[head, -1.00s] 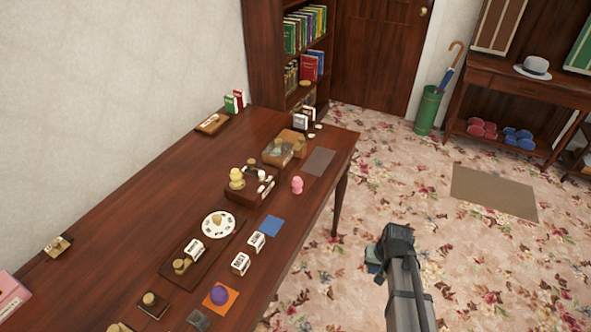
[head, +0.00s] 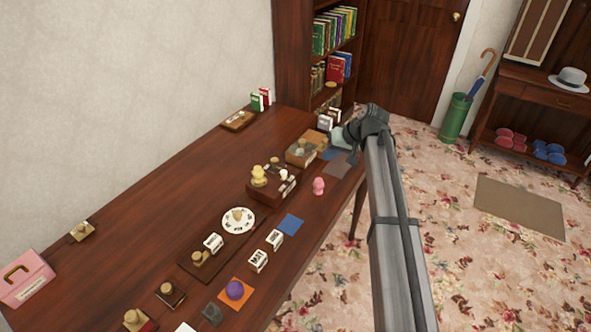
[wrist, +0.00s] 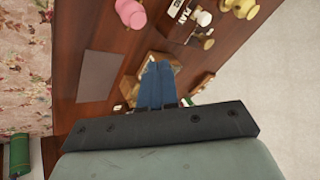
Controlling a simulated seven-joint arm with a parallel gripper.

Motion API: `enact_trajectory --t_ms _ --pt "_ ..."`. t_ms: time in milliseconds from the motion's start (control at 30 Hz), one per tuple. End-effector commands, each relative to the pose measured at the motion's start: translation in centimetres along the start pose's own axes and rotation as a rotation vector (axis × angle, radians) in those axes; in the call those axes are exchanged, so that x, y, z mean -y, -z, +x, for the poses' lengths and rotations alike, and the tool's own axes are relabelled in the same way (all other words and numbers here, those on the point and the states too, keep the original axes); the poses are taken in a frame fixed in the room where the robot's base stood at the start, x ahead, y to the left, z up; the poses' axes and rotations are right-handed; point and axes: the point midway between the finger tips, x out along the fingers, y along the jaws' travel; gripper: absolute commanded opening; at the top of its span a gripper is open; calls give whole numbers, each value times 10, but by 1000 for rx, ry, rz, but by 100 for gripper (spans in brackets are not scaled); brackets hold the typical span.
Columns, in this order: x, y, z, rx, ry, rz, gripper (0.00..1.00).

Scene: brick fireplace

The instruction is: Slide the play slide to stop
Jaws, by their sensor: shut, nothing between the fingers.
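A dark wooden box (head: 262,194) with a yellow knob, a white knob and pale parts on top stands mid-table. In the wrist view a dark box (wrist: 172,25) at the top carries a white label that seems to read PLAY, beside white and yellow knobs. I cannot clearly make out the slide or its position. My gripper (head: 326,154) is over the far right end of the table, beyond the dark box. Its blue fingers (wrist: 160,66) are together and empty, in front of a lighter wooden box (wrist: 149,73) and apart from the PLAY label.
A pink figure (head: 319,186) stands near the table's right edge, beside a grey mat (head: 338,166). The lighter open box (head: 301,153) and small upright blocks (head: 326,120) are close to my gripper. A plate (head: 239,220) and several small items crowd the near side. The table's left half is mostly clear.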

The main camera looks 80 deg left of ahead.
Motion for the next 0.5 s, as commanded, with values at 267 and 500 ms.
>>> enact_trajectory --t_ms 267,500 --pt "15 -2 0 23 85 -151 0" --pt "15 -3 0 22 84 -177 0"
